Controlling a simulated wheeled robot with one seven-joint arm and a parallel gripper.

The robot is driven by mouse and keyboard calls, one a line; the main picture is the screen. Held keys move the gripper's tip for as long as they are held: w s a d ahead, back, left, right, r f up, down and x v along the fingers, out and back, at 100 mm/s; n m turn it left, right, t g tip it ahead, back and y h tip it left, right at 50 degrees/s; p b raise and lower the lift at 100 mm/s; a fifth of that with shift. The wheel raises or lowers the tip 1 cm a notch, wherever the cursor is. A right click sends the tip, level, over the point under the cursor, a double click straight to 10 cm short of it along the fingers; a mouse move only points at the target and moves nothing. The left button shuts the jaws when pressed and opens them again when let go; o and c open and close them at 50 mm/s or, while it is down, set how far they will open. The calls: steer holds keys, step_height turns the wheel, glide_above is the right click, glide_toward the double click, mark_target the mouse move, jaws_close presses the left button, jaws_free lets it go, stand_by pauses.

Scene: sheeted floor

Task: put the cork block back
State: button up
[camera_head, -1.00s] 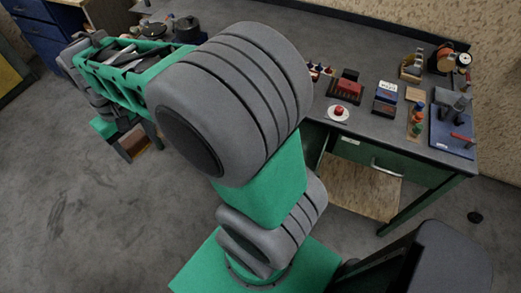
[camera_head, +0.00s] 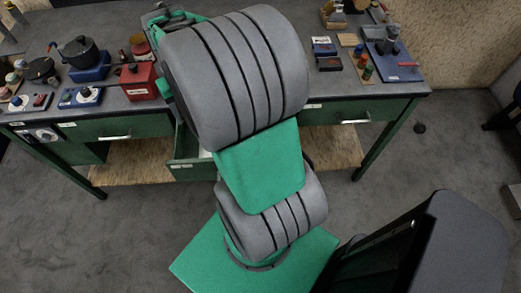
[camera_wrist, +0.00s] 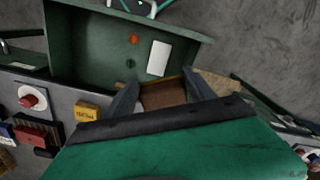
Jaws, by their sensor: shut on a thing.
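In the wrist view my gripper (camera_wrist: 162,82) is shut on a brown block, which looks like the cork block (camera_wrist: 163,96). One finger stands on each side of it. The open green drawer (camera_wrist: 85,50) lies just beyond the fingertips, with an orange-red disc (camera_wrist: 134,40), a dark green disc (camera_wrist: 130,63) and a white card (camera_wrist: 159,58) inside. In the head view the open drawer (camera_head: 190,170) shows at the bench front, partly behind my arm. My gripper and the block are hidden there.
The dark bench top (camera_head: 120,98) carries a red box (camera_head: 137,82), a black pot (camera_head: 80,52) on a blue base, and a blue tray (camera_head: 395,67). In the wrist view a yellow block (camera_wrist: 87,111) and a red knob (camera_wrist: 30,101) stand near the drawer. Floor before the bench is clear.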

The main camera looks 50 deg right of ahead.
steer(key=s+d+f+m+b, duration=0.6)
steer(key=s+d+f+b, duration=0.1)
steer(key=s+d+f, duration=0.8)
steer(key=f, duration=1)
steer(key=shift+w, duration=0.4)
steer(key=shift+f, duration=0.15)
steer(key=o, duration=1.3)
